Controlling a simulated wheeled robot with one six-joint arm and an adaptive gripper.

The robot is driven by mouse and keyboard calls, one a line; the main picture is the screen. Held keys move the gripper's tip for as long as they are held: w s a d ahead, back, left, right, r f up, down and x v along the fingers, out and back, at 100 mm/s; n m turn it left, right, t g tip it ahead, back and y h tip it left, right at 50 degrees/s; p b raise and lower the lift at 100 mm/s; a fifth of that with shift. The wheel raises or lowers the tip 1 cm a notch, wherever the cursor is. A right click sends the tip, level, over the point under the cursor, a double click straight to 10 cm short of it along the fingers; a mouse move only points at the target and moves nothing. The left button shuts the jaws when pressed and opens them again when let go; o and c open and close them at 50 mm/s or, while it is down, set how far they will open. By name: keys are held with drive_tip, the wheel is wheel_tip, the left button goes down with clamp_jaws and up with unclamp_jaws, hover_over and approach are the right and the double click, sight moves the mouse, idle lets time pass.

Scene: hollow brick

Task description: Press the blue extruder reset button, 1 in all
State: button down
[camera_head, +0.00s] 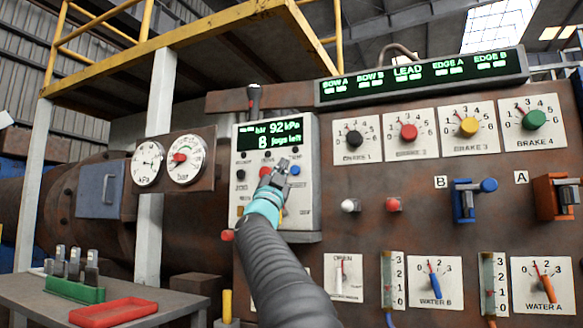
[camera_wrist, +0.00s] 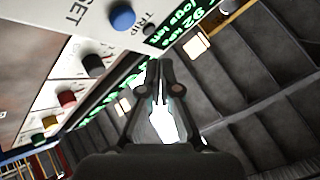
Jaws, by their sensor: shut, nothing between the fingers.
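The blue button (camera_head: 295,170) is on the right side of a pale control box (camera_head: 302,222), below its green-lit display. It shows large at the top of the wrist view (camera_wrist: 122,17), beside printing that ends in "SET" and the word "TRIP". My gripper (camera_head: 281,166) is shut and empty, in front of the box. Its tips appear just left of the blue button in the head view. In the wrist view the shut tips (camera_wrist: 160,66) are below and right of the button, apart from it in the picture. My gripper and arm hide the box's lower middle.
The display (camera_head: 270,134) reads 92 kPa and 8 jogs left. A red button (camera_head: 266,171) and a black button (camera_head: 240,174) sit left of the blue one. Brake knobs (camera_head: 408,132) and a blue valve handle (camera_head: 467,200) are to the right. Gauges (camera_head: 185,159) stand left.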

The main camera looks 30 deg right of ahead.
sight(291, 170)
drive_tip(key=shift+w+d+p, duration=0.35)
drive_tip(key=shift+w+d, duration=0.25)
drive_tip(key=shift+d, duration=0.2)
drive_tip(key=shift+w+d+p, duration=0.35)
drive_tip(key=shift+w+d, duration=0.25)
drive_tip(key=shift+d, duration=0.2)
drive_tip(key=shift+w+d, duration=0.1)
idle(0.3)
drive_tip(key=shift+w+d+p, duration=0.2)
drive_tip(key=shift+d+p, duration=0.05)
drive_tip(key=shift+p, duration=0.1)
drive_tip(key=shift+w+d, duration=0.3)
drive_tip(key=shift+d, duration=0.05)
idle(0.8)
drive_tip(key=shift+s+a, duration=0.1)
drive_tip(key=shift+a, duration=0.05)
drive_tip(key=shift+s+a, duration=0.45)
drive_tip(key=shift+a, duration=0.1)
idle(0.4)
drive_tip(key=s+a+b, duration=0.1)
drive_tip(key=a, duration=0.1)
drive_tip(key=s+a+b, duration=0.1)
drive_tip(key=s+a, duration=0.1)
idle(0.4)
